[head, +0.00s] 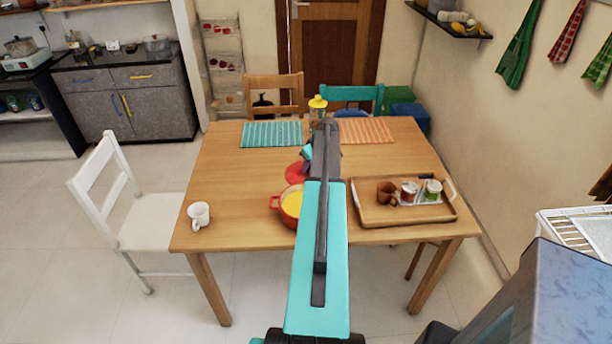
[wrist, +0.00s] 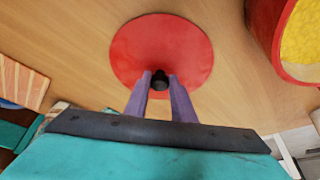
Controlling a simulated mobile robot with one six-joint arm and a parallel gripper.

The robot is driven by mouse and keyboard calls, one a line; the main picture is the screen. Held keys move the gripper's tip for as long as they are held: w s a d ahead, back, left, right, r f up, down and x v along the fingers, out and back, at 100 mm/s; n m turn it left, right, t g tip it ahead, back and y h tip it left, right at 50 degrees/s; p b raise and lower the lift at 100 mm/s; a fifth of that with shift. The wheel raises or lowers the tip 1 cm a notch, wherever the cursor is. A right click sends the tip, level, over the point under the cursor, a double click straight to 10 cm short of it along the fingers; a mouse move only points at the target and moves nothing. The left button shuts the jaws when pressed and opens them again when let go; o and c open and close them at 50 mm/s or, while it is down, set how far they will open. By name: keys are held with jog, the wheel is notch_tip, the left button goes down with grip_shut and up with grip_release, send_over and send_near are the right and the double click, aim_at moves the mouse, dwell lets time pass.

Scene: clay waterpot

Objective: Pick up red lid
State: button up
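The red lid (wrist: 192,52) is a round disc with a small black knob, and it appears flat over the wooden table in the wrist view. In the head view only part of the red lid (head: 297,173) shows, left of my arm. My gripper (wrist: 160,77) is over the lid, with its two purple fingers on either side of the black knob (wrist: 160,83). The fingertips are apart with the knob between them. I cannot tell whether they press on it or whether the lid touches the table.
A red pot (head: 289,207) with yellow contents stands close to the lid. A wooden tray (head: 374,215) with a brown mug and cans is at right. A white mug (head: 199,215) stands at the left front. The left part of the table (head: 225,180) is clear.

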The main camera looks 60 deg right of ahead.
grip_shut()
jog(key=shift+r, duration=0.2)
notch_tip(320, 180, up, 10)
jog(key=b, duration=0.3)
jog(key=shift+f, duration=0.2)
dwell(0.7)
